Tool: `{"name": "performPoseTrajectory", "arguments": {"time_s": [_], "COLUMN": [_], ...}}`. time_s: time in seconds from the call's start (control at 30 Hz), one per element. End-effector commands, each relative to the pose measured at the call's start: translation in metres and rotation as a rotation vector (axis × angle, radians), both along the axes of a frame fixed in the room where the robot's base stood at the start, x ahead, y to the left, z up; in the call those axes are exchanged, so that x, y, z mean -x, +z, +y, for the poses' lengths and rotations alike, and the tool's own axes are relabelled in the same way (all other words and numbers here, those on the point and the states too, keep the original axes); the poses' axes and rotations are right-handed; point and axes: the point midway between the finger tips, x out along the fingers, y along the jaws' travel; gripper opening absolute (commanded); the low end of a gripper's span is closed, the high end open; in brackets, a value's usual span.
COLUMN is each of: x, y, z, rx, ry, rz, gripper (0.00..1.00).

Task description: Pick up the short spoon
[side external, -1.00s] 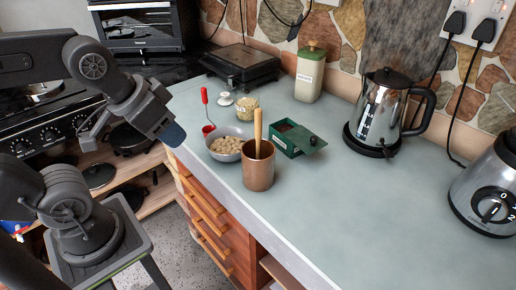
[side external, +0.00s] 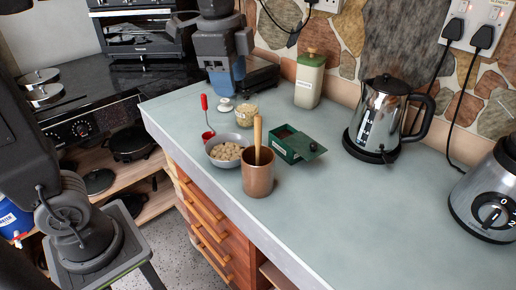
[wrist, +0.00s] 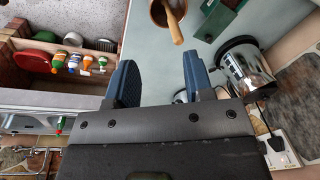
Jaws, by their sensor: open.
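A wooden handle (side external: 258,135) stands up out of a copper cup (side external: 258,176) on the counter; its lower end is hidden inside. A red-handled utensil (side external: 205,112) stands nearly upright left of the white lidded jar. I cannot tell which of the two is the short spoon. In the wrist view, the wooden handle (wrist: 174,26) and the copper cup (wrist: 157,14) show at the top edge. My gripper (side external: 224,88) is above the back of the counter, behind the jar and apart from both utensils. In the wrist view my gripper (wrist: 160,78) is open and empty.
A grey bowl of pale pieces (side external: 226,161), a small jar (side external: 246,116) and a green box (side external: 291,148) crowd around the cup. A cream canister (side external: 310,82) and a kettle (side external: 382,115) stand behind. The front right counter (side external: 370,225) is clear.

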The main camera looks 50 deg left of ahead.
Motion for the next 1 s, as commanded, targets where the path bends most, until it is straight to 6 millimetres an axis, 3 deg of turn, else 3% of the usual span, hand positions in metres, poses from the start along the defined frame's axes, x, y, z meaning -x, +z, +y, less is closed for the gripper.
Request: {"name": "performPoseTrajectory", "arguments": {"time_s": [0.1, 0.27, 0.43, 0.73, 1.0], "x": [-0.029, -0.046, -0.049, -0.048, -0.049], "y": [0.003, 0.005, -0.009, -0.064, -0.085], "z": [-0.010, -0.016, -0.017, -0.017, -0.017], "rx": [-0.025, -0.035, -0.037, -0.037, -0.037], "ry": [-0.206, -0.358, -0.392, -0.389, -0.387], "rz": [0.072, 0.120, 0.133, 0.131, 0.129], "gripper": [0.48, 0.48, 0.48, 0.48, 0.48]}}
